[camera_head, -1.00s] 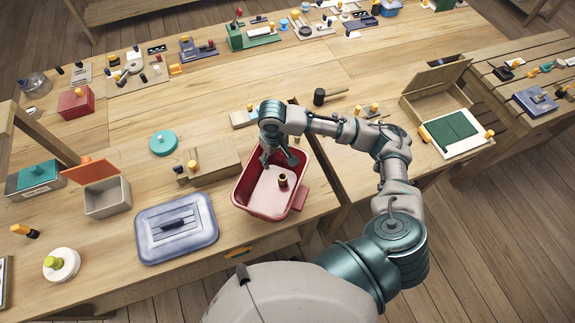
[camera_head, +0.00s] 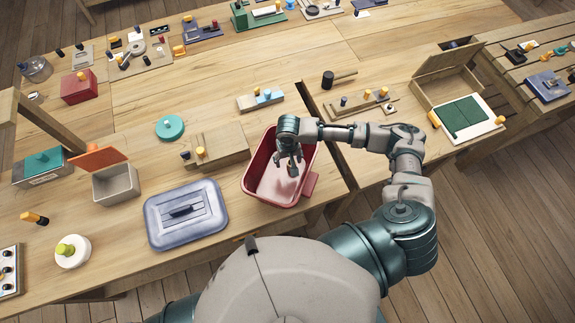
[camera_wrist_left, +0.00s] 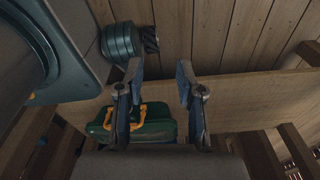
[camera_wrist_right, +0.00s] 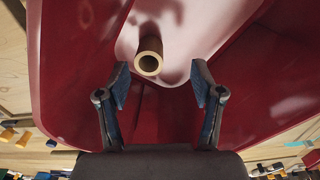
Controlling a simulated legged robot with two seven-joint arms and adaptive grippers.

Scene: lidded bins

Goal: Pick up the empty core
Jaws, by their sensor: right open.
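The empty core is a short brown tube (camera_wrist_right: 149,60) with an open end. In the right wrist view it stands out against the pale floor inside the red bin (camera_head: 272,190). In the head view my gripper hides the core. My right gripper (camera_head: 291,168) reaches down into the red bin. In the right wrist view my right gripper (camera_wrist_right: 161,75) is open, with the core beyond and between its fingertips, apart from them. My left gripper (camera_wrist_left: 159,72) is open and empty, low beside a wooden board.
A blue-grey lid (camera_head: 186,222) lies left of the red bin. A wooden block (camera_head: 222,146) stands behind the lid. A small open bin with an orange lid (camera_head: 116,184) and a white round jar (camera_head: 73,252) are further left. A green bag (camera_wrist_left: 145,128) shows near my left gripper.

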